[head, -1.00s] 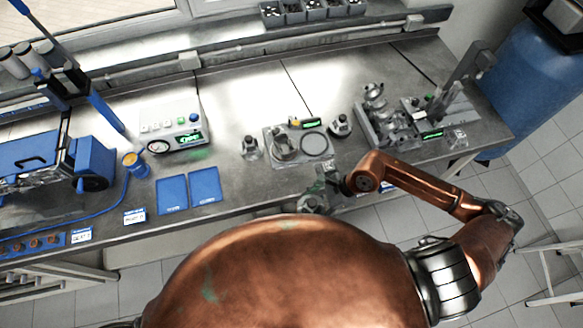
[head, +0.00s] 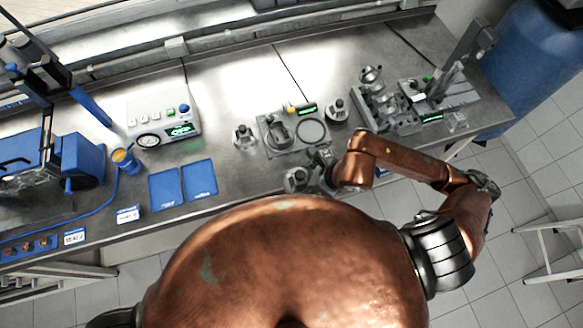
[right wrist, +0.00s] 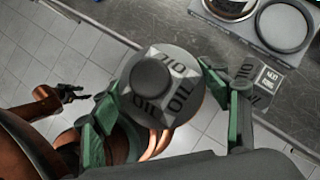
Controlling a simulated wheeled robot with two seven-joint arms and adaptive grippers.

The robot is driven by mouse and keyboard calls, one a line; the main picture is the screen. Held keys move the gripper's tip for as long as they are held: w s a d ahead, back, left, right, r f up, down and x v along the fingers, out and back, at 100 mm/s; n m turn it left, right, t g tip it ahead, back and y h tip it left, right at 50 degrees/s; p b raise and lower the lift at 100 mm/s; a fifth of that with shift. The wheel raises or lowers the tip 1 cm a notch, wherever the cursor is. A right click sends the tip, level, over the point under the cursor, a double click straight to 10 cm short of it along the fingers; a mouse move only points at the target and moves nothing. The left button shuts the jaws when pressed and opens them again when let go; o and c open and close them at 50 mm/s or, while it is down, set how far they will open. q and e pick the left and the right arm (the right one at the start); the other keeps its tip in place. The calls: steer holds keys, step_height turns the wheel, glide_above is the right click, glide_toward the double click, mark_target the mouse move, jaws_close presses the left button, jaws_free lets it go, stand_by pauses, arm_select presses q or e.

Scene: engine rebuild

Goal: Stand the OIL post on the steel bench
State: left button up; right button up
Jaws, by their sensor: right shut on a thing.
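The OIL post (right wrist: 160,85) is a grey piece with a round dark knob and "OIL" lettering on its sloped faces. My right gripper (head: 306,172) is shut on it, with green fingers at either side in the right wrist view. In the head view the post (head: 296,180) is at the front edge of the steel bench (head: 235,80); I cannot tell whether it touches the bench. My left gripper (right wrist: 75,94) shows small and dark in the right wrist view, apart from the post and apparently open and empty.
A fixture plate (head: 268,147) with a cup and a ring stands just behind the post. Similar grey posts (head: 244,136) (head: 337,110) flank it. Blue mats (head: 166,189) lie left, and an engine block (head: 385,110) stands right. Bare bench lies between the mats and the fixture.

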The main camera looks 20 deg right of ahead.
steer(key=shift+w+d+f+b, duration=0.1)
steer(key=shift+w+f+b, duration=0.45)
steer(key=shift+b, duration=1)
steer(key=shift+w+a+f+b, duration=0.15)
steer(key=shift+w+b, duration=0.6)
steer(key=shift+b, duration=0.85)
steer(key=shift+w+d+f+b, duration=0.15)
steer(key=shift+w+f+b, duration=0.4)
steer(key=shift+b, duration=1)
steer(key=w+f, duration=0.1)
steer(key=w, duration=0.1)
steer(key=w+f, duration=0.3)
steer(key=w, duration=0.1)
steer(key=shift+d+f+p, duration=0.1)
steer(key=shift+f+p, duration=0.2)
steer(key=shift+w+f, duration=0.5)
steer(key=shift+f, duration=0.8)
steer(key=shift+w+f, duration=0.15)
steer(key=shift+f, duration=0.8)
steer(key=o, duration=1.4)
steer(key=shift+o, duration=0.2)
steer(key=v, duration=1.2)
